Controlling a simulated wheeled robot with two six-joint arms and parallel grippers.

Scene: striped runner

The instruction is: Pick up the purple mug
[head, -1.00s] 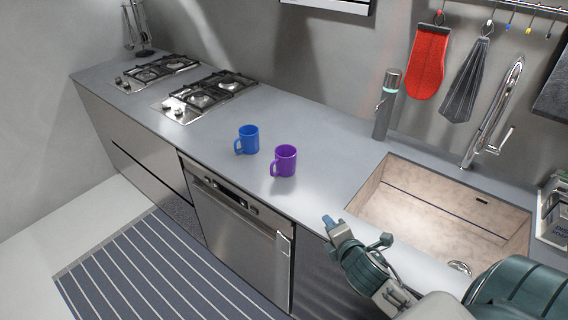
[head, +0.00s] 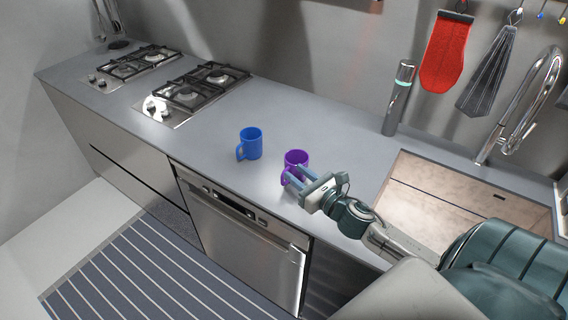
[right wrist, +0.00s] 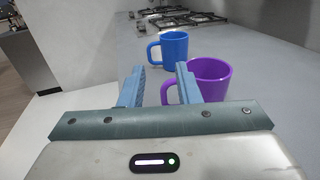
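The purple mug (head: 297,160) stands upright on the grey counter, its handle toward the left. It also shows in the right wrist view (right wrist: 212,76), just beyond and to the right of the fingers. My right gripper (head: 293,176) is open at the near side of the mug. In the right wrist view its two blue fingers (right wrist: 158,84) are apart; the right finger overlaps the mug and the handle shows between the fingers. I cannot tell whether a finger touches the mug. My left gripper is not in view.
A blue mug (head: 250,143) stands left of the purple one; it also shows in the right wrist view (right wrist: 168,50). A sink (head: 398,172) is to the right, with a dark bottle (head: 398,100) behind. Gas burners (head: 190,90) are at the left. Counter between burners and mugs is clear.

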